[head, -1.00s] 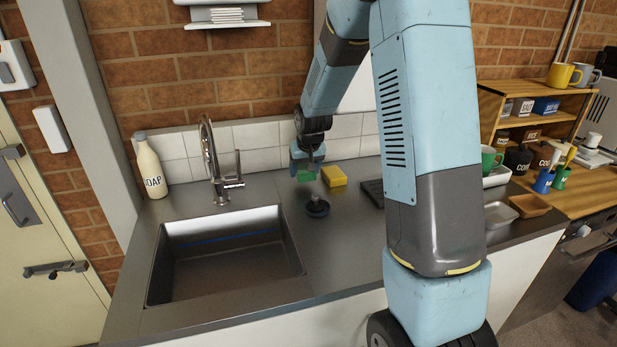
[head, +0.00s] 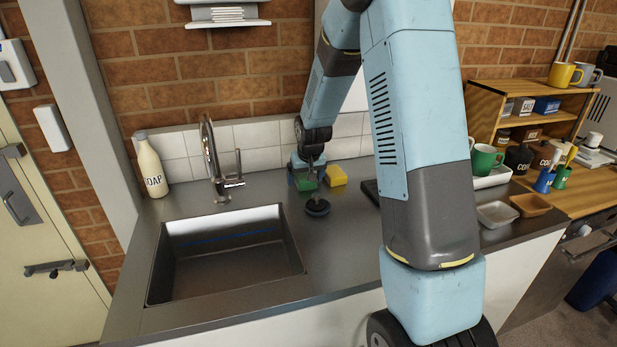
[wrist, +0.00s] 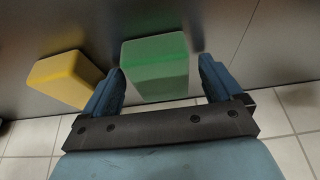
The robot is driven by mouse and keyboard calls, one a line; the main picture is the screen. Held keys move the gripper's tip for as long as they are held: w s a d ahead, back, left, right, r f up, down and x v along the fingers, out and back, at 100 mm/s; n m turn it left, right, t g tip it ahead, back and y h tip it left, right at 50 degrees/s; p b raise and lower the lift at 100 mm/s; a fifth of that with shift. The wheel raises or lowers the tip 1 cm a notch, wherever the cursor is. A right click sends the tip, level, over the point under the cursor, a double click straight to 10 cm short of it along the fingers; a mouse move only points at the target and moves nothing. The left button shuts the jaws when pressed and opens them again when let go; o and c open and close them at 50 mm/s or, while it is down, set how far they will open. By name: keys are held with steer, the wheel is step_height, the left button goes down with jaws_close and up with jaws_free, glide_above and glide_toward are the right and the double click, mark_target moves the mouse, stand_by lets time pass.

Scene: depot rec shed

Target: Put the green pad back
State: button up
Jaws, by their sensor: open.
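The green pad (head: 305,184) is at the back of the counter, behind the dark round stopper-like thing and left of the yellow sponge (head: 336,175). My gripper (head: 305,172) is right over it, low near the counter. In the wrist view the green pad (wrist: 155,66) shows between and beyond the tips of my open gripper (wrist: 158,76), with a gap on the right and the left finger close to its edge. The yellow sponge (wrist: 66,80) lies just outside the left finger. Whether the pad lies flat on the counter is hard to tell.
A dark round thing with an upright handle (head: 317,207) stands in front of the pad. The sink (head: 225,255), tap (head: 215,165) and soap bottle (head: 150,165) are to the left. A dark rack, partly hidden by my arm, and a green mug (head: 486,159) are to the right.

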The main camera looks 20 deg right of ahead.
steer(key=s+r, duration=2)
steer(key=r, duration=0.2)
steer(key=s+r+t, duration=0.1)
steer(key=s+r, duration=0.2)
steer(key=s, duration=1.3)
steer(key=shift+s+d, duration=0.3)
steer(key=shift+d, duration=0.1)
